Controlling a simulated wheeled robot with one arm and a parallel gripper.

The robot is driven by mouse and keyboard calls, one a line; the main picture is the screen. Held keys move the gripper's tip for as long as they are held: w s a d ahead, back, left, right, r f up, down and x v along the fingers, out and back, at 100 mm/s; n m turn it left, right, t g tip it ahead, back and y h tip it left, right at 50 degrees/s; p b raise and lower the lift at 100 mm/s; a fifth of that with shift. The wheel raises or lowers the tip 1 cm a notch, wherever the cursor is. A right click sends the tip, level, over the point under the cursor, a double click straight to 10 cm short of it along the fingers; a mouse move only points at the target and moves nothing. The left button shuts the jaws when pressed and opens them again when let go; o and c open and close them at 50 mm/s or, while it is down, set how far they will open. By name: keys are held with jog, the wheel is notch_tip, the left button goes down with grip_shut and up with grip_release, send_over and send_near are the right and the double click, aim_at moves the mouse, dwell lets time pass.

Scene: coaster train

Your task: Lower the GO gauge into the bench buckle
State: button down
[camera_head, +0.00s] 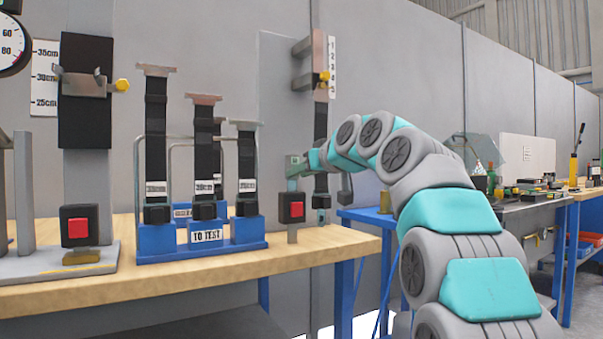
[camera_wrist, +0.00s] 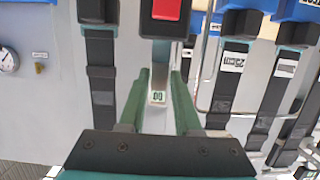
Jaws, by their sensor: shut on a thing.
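My gripper (camera_wrist: 160,82) shows two green fingers in the wrist view, shut on the GO gauge (camera_wrist: 157,98), a pale metal strip with a small green GO label. The bench buckle (camera_wrist: 165,14), a black block with a red button, lies just beyond the fingertips. In the head view the bench buckle (camera_head: 291,207) stands on a short post near the bench's right end, and my gripper (camera_head: 295,168) is just above it. The gauge's far end reaches toward the buckle's mouth. I cannot tell whether it is inside, touching or slightly above.
A blue rack (camera_head: 203,240) labelled TO TEST holds several black straps left of the buckle. A hanging strap (camera_head: 321,150) on a wall fixture is close behind my gripper. Another red-button buckle (camera_head: 80,226) stands at the left. The wooden bench (camera_head: 340,245) is clear at its front right.

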jog(key=shift+f+b, duration=0.75)
jog(key=shift+f, duration=0.1)
jog(key=c, duration=0.5)
grip_release()
jog(key=v, duration=0.8)
jog(key=shift+w+b, duration=0.1)
jog(key=shift+b, duration=0.25)
